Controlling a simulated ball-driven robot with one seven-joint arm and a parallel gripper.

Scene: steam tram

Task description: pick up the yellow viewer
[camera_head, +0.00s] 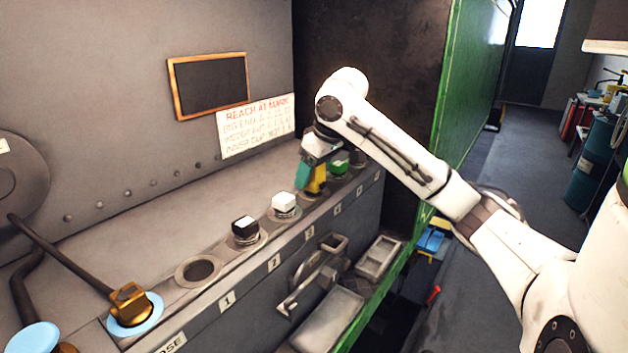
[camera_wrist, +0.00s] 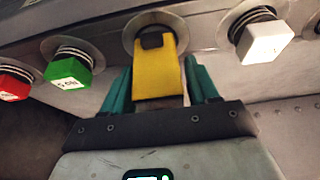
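The yellow viewer (camera_head: 317,180) is an upright block at the row of round sockets along the ledge, between a white block and a green block. In the wrist view the viewer (camera_wrist: 156,72) has a dark notch at its top end and lies over a socket ring. My gripper (camera_head: 308,176) is at the viewer from above. In the wrist view its teal fingers (camera_wrist: 160,80) stand on either side of the viewer, very close to its sides. Whether they press on it I cannot tell. The viewer's lower end is hidden in the head view.
Along the ledge are a white block (camera_head: 284,203), a black-and-white block (camera_head: 245,229), an empty socket (camera_head: 198,271) and a green block (camera_head: 338,164). The wrist view also shows a red block (camera_wrist: 14,84). A brass piece (camera_head: 130,304) with a long rod stands at the near left.

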